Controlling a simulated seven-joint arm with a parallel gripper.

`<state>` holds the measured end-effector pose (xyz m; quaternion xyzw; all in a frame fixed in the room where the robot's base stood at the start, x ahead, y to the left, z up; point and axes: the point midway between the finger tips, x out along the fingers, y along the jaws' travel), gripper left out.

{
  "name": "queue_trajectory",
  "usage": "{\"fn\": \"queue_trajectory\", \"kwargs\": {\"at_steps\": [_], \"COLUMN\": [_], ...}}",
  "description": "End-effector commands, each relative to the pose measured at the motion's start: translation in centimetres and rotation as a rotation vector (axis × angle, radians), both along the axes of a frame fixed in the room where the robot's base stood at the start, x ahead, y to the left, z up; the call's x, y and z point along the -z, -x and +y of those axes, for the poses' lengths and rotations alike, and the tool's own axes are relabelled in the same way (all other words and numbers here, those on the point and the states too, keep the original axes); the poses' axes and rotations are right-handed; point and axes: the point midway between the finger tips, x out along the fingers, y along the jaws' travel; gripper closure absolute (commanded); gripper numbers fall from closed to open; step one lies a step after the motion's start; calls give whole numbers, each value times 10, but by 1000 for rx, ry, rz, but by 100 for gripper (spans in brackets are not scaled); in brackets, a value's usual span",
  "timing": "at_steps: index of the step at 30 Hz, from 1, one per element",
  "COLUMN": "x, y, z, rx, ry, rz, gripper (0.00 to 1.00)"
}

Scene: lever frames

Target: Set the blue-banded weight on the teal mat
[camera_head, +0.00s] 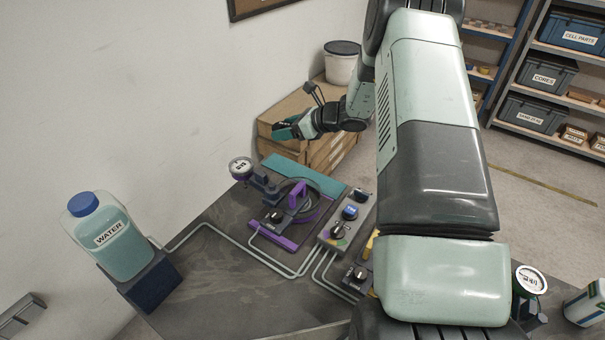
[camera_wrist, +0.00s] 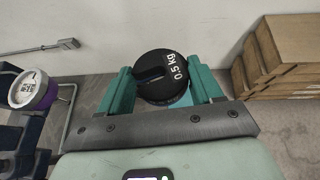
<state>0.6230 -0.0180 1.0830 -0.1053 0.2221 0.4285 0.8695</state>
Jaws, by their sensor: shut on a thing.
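My gripper (camera_head: 285,130) has teal fingers and is at the far side of the bench in the head view. In the wrist view my gripper (camera_wrist: 160,92) is shut on a round black weight (camera_wrist: 160,70) marked 0.5 KG, with a finger on each side. A blue band on it is not clear from this angle. In the head view the weight is hard to make out. The teal mat (camera_head: 305,177) lies flat at the bench's back edge, bare in the head view. My gripper appears above and beyond it; the height gap is unclear.
A purple-based clamp device (camera_head: 285,215) stands just in front of the mat. A gauge (camera_head: 241,167) is left of it and a control box (camera_head: 346,220) right. A water bottle (camera_head: 105,235) is at left.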

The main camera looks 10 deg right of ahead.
Motion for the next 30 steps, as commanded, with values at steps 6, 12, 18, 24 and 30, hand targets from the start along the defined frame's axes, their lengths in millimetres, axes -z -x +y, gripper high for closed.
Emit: {"fn": "queue_trajectory", "kwargs": {"at_steps": [6, 12, 18, 24, 30], "x": [37, 56, 93, 111, 133], "y": [-37, -47, -47, -48, -47], "z": [9, 12, 12, 11, 11], "rx": [-24, -28, -29, -28, -29], "ry": [2, 5, 7, 5, 7], "rz": [-5, -4, -2, -6, -4], "gripper": [88, 88, 88, 88, 88]}}
